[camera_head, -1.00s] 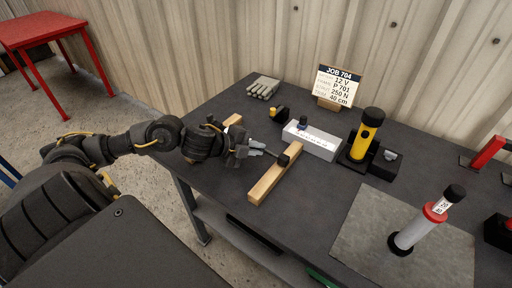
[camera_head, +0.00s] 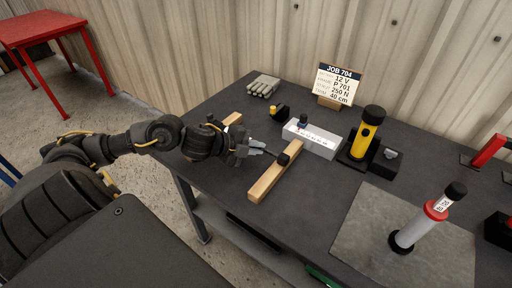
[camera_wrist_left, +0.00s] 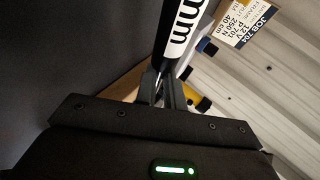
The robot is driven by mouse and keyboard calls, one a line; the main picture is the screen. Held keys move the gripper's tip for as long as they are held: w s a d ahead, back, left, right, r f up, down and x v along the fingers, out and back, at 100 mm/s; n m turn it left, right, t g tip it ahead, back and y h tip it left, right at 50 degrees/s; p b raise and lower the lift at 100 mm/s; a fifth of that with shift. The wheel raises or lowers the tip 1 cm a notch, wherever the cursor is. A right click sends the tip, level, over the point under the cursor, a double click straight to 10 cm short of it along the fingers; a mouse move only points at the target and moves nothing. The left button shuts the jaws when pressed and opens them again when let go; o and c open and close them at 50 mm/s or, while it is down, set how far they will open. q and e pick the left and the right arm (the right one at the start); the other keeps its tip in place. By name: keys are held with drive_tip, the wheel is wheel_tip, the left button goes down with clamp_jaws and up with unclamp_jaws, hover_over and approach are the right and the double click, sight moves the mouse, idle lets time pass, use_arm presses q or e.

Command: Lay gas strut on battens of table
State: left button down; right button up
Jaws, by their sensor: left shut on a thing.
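My left gripper (camera_head: 254,147) is shut on the gas strut (camera_head: 271,153). The strut is a dark rod with a black end piece; that end is at the near wooden batten (camera_head: 272,177), and I cannot tell whether it touches. In the left wrist view the strut (camera_wrist_left: 176,38) stands out between the fingers (camera_wrist_left: 163,92), black with a white label reading "mm". The far batten (camera_head: 234,119) is mostly hidden behind my left gripper. Both battens lie on the dark table (camera_head: 333,188). My right gripper is not in view.
Behind the battens are a white box (camera_head: 313,139), a yellow-black torch (camera_head: 367,135) and a job card (camera_head: 337,84). Grey rods (camera_head: 263,86) lie at the back left.

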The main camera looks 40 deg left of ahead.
use_arm(q)
drive_tip(key=shift+f, duration=0.3)
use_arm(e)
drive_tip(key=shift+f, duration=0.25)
use_arm(q)
drive_tip(key=c, duration=1.5)
unclamp_jaws()
drive_tip(key=shift+c, duration=0.2)
drive_tip(key=shift+o, duration=0.7)
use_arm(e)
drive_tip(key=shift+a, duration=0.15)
use_arm(q)
drive_tip(key=shift+s+a+r+b, duration=0.2)
drive_tip(key=shift+s+a+b, duration=0.15)
drive_tip(key=shift+s, duration=0.15)
drive_tip(key=v, duration=0.4)
drive_tip(key=shift+s+r+b, duration=0.2)
drive_tip(key=shift+s+b, duration=0.1)
drive_tip(key=shift+b, duration=0.05)
drive_tip(key=p+v, duration=0.5)
drive_tip(key=p, duration=0.2)
drive_tip(key=shift+p, duration=0.3)
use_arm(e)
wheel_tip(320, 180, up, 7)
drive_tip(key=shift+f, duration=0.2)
